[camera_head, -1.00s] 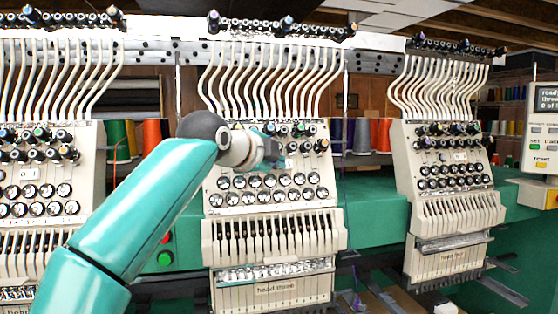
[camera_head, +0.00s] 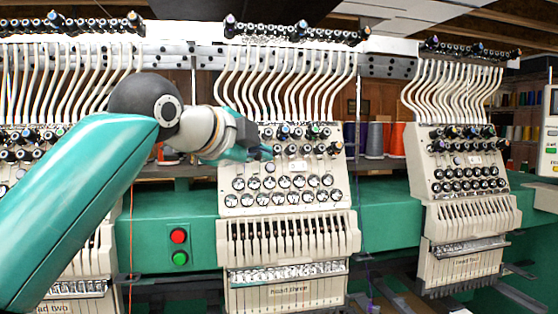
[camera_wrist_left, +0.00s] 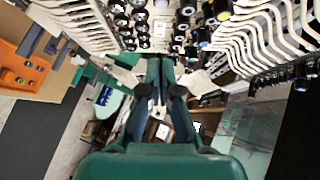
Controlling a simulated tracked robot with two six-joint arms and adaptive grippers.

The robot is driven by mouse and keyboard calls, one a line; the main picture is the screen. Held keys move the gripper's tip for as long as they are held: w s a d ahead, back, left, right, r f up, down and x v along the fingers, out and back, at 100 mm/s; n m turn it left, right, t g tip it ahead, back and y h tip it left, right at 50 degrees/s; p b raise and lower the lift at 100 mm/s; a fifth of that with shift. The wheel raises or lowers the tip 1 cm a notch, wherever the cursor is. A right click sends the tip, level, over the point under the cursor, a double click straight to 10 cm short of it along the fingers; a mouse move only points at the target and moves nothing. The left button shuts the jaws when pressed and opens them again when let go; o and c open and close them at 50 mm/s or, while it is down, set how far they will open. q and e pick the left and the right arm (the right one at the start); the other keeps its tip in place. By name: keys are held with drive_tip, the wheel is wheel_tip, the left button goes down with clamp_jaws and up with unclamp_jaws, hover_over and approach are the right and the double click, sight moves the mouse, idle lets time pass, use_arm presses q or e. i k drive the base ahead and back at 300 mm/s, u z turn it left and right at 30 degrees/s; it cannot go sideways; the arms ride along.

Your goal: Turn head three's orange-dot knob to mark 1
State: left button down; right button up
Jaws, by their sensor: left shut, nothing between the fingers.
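Head three (camera_head: 290,289) is the cream machine head at mid-picture in the head view, with its name plate low on the front. Its upper knobs (camera_head: 297,131) stand in rows of dark knobs with coloured caps; I cannot tell which has the orange dot, nor read its marks. White-faced dials (camera_head: 283,189) sit below them. My left gripper (camera_head: 262,153) is shut and empty at the upper left of this panel, overlapping some knobs; contact cannot be told. In the left wrist view its dark fingers (camera_wrist_left: 161,65) point toward a knobbed panel (camera_wrist_left: 160,25). My right gripper is not in view.
Another head (camera_head: 466,261) stands to the right and head two (camera_head: 75,303) to the left, partly behind my arm. Red (camera_head: 178,236) and green (camera_head: 180,258) buttons sit on the green beam (camera_head: 150,225). White thread tubes (camera_head: 290,80) rise above the knobs. Thread cones (camera_head: 375,140) stand behind.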

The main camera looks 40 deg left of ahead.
sight(337, 145)
drive_tip(key=k, duration=1)
